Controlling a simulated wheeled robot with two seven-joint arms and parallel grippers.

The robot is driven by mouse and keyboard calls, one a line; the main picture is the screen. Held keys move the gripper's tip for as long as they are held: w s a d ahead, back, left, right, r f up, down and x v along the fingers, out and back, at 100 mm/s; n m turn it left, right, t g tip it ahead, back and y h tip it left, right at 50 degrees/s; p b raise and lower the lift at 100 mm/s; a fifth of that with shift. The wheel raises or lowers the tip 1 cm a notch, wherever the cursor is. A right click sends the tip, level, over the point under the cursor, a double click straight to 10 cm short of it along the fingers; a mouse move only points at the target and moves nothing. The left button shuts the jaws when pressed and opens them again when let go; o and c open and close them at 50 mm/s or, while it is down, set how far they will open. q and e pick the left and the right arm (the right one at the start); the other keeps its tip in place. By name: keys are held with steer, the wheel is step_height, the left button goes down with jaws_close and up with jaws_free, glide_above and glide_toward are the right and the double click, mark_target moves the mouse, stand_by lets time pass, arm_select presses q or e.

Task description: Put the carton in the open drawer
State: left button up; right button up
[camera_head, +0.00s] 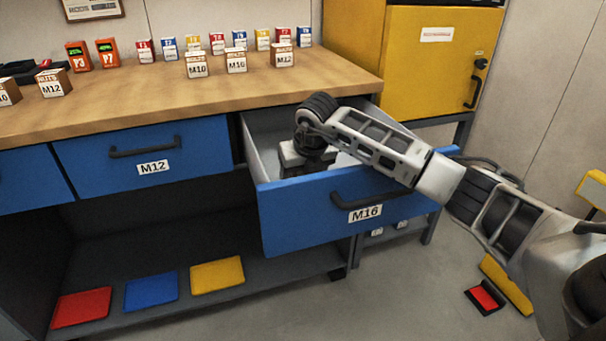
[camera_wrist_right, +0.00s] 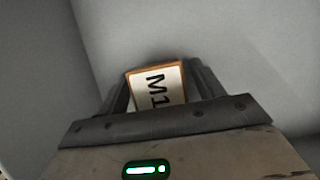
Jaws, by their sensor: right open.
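The open blue drawer (camera_head: 295,215) labelled M16 is pulled out at the right end of the workbench. My right arm reaches over its front, and my right gripper (camera_head: 302,158) points down inside it. In the right wrist view, a carton (camera_wrist_right: 157,88) with an orange edge and a white label reading "M1", the rest cut off, sits between the fingers of my right gripper (camera_wrist_right: 162,92). The fingers are open around it. Grey drawer surfaces (camera_wrist_right: 250,55) surround it. In the head view the gripper hides the carton. My left gripper is not in view.
Several cartons, including an M12 carton (camera_head: 54,83), stand on the wooden bench top (camera_head: 130,100). A closed M12 drawer (camera_head: 200,150) is to the left. A yellow cabinet (camera_head: 425,60) stands behind. Red, blue and yellow mats (camera_head: 217,274) lie on the lower shelf.

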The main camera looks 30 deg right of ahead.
steer(key=shift+r, duration=0.3)
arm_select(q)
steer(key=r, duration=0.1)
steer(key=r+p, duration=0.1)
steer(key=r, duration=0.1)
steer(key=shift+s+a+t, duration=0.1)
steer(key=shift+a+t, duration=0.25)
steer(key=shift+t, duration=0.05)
arm_select(e)
steer(key=v, duration=1.1)
steer(key=shift+s+r, duration=0.25)
steer(key=shift+r, duration=0.05)
steer(key=shift+a, duration=0.1)
